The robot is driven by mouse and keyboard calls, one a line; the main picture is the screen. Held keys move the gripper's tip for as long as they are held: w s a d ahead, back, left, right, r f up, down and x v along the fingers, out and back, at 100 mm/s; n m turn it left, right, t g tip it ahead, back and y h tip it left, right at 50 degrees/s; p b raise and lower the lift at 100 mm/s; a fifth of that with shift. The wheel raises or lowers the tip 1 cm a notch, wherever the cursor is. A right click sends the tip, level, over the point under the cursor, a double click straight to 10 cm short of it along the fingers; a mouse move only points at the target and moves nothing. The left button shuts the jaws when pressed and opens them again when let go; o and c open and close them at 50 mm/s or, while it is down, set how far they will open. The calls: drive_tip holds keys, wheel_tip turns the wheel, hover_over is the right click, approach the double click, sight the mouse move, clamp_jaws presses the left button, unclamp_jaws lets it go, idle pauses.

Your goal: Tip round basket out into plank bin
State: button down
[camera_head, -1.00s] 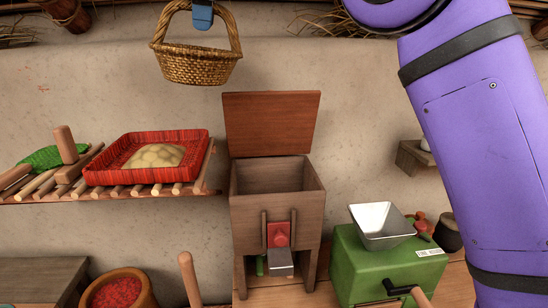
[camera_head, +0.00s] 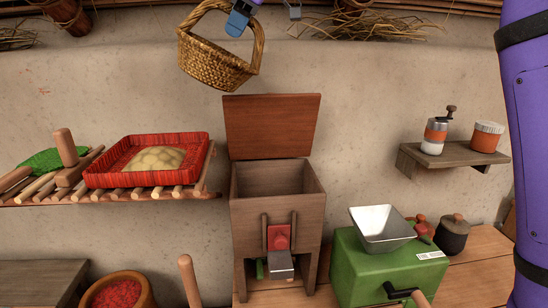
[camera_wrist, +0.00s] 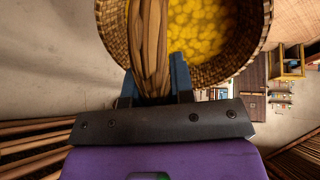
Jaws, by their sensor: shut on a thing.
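The round basket (camera_head: 214,62) is woven, with a tall arched handle, and hangs in the air at the upper left of the head view, tilted down to the right. My gripper (camera_head: 240,20) is shut on its handle. In the wrist view the basket (camera_wrist: 262,30) holds many yellow pieces, and my gripper (camera_wrist: 153,88) grips the handle in front. The plank bin (camera_head: 276,220) is a wooden box on legs below and a little right of the basket. Its lid (camera_head: 272,126) stands open against the wall. The bin's front wall hides its floor.
A slatted shelf (camera_head: 110,195) at left bears a red tray (camera_head: 97,178). A green mill (camera_head: 385,265) with a metal hopper (camera_head: 383,230) stands right of the bin.

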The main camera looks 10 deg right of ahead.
sight(265, 31)
drive_tip(key=shift+d+r+y, duration=0.25)
drive_tip(key=shift+d+y, duration=0.35)
drive_tip(key=shift+d, duration=0.7)
drive_tip(key=shift+d+f, duration=0.1)
drive_tip(key=shift+d, duration=0.05)
drive_tip(key=shift+d+f+y, duration=0.1)
drive_tip(key=shift+d+y, duration=0.15)
drive_tip(key=shift+y, duration=0.15)
drive_tip(key=shift+d+f+y, duration=0.35)
drive_tip(key=shift+d+y, duration=0.15)
drive_tip(key=shift+d, duration=0.1)
drive_tip(key=shift+d+f+m+y+b, duration=0.3)
drive_tip(key=shift+d+f+y+b, duration=0.45)
drive_tip(key=shift+y, duration=0.25)
idle(2.3)
drive_tip(key=shift+d+y+b, duration=0.5)
drive_tip(key=shift+d+b, duration=0.05)
drive_tip(key=shift+d, duration=0.05)
idle(1.7)
